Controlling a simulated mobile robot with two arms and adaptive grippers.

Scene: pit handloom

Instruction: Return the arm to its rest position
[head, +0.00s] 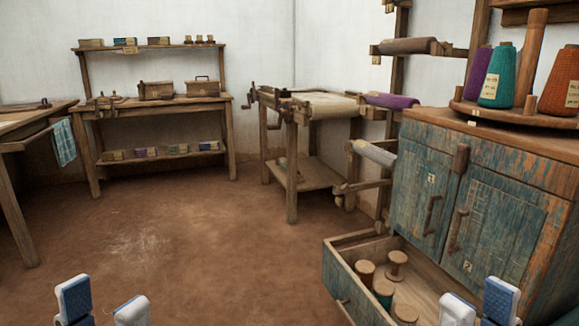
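My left gripper (102,306) shows at the bottom left edge of the head view. Its two blue and white fingertips stand apart with nothing between them. My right gripper (479,308) shows at the bottom right, in front of the cabinet. Its fingertips are also apart, and no held object shows. The rest of both grippers and both arms is below the frame.
A worn blue cabinet (425,170) stands close on the right. Its drawer (345,290) is pulled out and holds several spools (397,262). Yarn cones (497,80) stand on its top. A work table (22,120) is at left. The middle floor (190,240) is clear.

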